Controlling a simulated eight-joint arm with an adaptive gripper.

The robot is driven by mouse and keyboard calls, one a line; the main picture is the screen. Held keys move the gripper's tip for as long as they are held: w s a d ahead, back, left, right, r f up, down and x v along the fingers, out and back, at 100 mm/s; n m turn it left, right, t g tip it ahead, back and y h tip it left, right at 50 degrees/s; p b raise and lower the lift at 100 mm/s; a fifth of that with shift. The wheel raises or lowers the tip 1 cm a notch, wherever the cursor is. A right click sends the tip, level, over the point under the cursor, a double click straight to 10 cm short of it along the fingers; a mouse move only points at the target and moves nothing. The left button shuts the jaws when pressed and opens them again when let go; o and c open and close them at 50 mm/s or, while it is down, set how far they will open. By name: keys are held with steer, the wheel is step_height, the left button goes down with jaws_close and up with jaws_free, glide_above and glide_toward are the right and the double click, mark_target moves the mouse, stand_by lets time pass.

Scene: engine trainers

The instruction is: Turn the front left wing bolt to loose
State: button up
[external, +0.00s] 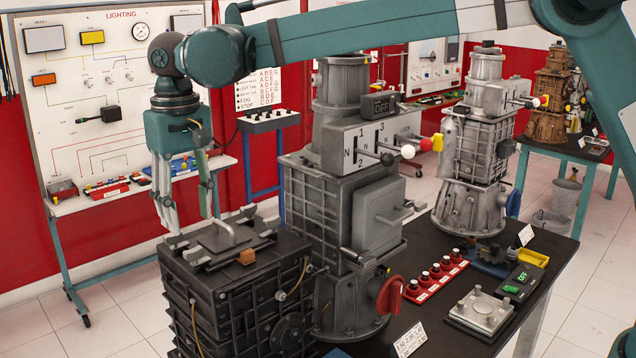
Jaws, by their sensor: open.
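The black ribbed engine unit (235,305) stands at the lower left. A grey cover plate with a raised handle (228,236) sits on its top. Small grey wing bolts show around the plate, one at the left (177,241) and one nearer the camera (197,257). I cannot tell for sure which is the front left one, nor whether each is tight or loose. My gripper (189,222) points down over the left part of the top. Its two fingers are apart with nothing between them. The fingertips are close to the left wing bolt; contact cannot be told.
A tall grey gearbox unit (345,190) with levers stands just right of the black unit. A red switch strip (435,278) and a metal plate (482,310) lie on the dark bench. A brown block (247,257) sits on the black unit's front edge. A lighting board (105,90) stands behind.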

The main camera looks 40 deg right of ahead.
mark_target(193, 249)
steer(key=shift+f, duration=0.1)
stand_by(0.3)
steer(key=shift+f, duration=3.85)
steer(key=c, duration=0.9)
